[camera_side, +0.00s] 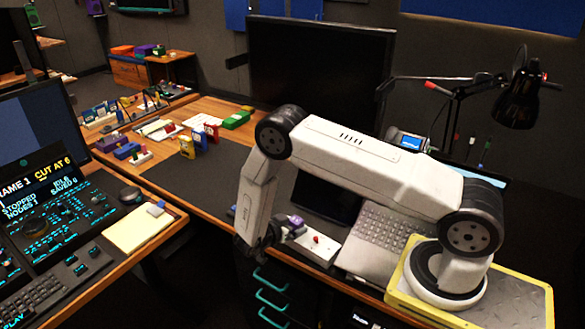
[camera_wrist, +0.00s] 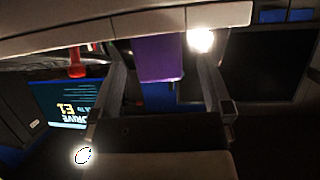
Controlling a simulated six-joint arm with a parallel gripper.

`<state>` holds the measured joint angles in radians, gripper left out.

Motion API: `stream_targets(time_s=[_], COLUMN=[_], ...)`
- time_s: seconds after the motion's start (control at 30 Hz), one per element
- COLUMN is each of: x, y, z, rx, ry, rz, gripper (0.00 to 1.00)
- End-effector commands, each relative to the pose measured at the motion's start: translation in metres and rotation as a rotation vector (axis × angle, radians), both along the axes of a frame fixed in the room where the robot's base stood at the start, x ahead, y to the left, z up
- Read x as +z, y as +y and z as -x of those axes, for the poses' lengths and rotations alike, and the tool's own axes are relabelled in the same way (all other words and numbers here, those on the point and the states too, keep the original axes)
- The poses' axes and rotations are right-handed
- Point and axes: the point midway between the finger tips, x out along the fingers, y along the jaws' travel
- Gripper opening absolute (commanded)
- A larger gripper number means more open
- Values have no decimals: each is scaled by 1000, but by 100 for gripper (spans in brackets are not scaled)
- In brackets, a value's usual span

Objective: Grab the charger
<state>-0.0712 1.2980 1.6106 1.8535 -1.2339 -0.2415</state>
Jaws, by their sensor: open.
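A purple block (camera_side: 296,221), which looks like the charger, sits on a white strip (camera_side: 322,247) near the desk's front edge. In the wrist view the purple block (camera_wrist: 160,60) hangs from the pale strip (camera_wrist: 130,24), as the picture appears inverted. My gripper (camera_side: 280,235) is beside the block at its left in the side view. In the wrist view my open gripper (camera_wrist: 159,72) has one finger on each side of the block, with gaps between. I cannot tell how deep the block sits between the fingers.
A red knob (camera_side: 316,239) stands on the strip close to the block. A laptop keyboard (camera_side: 377,234) lies right of the strip and a dark screen (camera_side: 326,196) behind it. Drawers with teal handles (camera_side: 271,279) are below. Several small coloured items stand farther back left.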

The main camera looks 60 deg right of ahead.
Motion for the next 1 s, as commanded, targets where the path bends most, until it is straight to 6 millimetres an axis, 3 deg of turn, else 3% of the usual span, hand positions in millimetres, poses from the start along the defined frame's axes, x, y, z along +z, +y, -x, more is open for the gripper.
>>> stream_targets(time_s=[0.23,0.77,1.0], x=[-9,-9,-9], y=[-21,-21,-21], z=[3,3,3], rx=[-1,0,0], ry=[1,1,1], rz=[-2,-2,-2], gripper=[100,100,24])
